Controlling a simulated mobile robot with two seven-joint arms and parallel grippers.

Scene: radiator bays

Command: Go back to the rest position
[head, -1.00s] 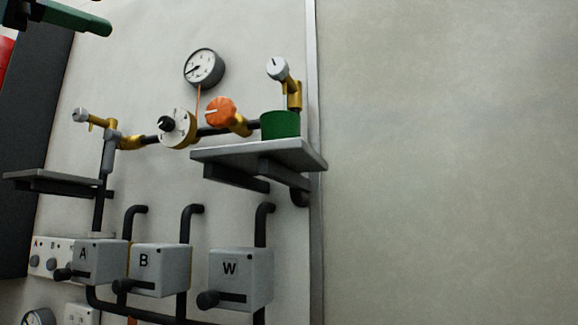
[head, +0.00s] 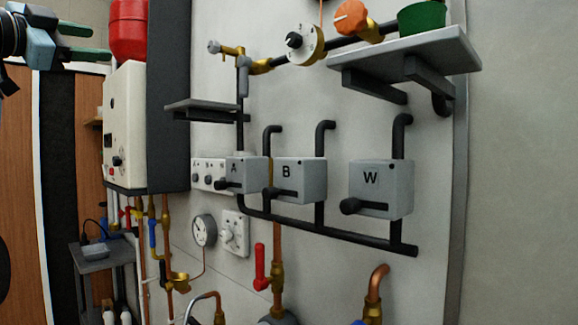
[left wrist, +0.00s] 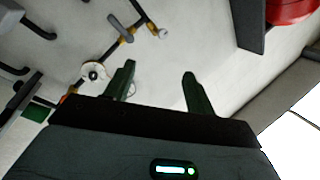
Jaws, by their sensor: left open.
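My left gripper (head: 84,41) shows at the upper left of the head view, with green fingers apart and nothing between them. It is in the air, left of the red vessel. In the left wrist view the two dark green fingers (left wrist: 158,84) are spread, with only the pale wall behind them. My right gripper is in neither view.
Boxes marked A (head: 246,174), B (head: 300,181) and W (head: 381,189) sit on the wall panel. A shelf (head: 405,55) carries a green cup (head: 422,18). A smaller shelf (head: 203,108), a red vessel (head: 128,30) and a white unit (head: 125,125) stand left.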

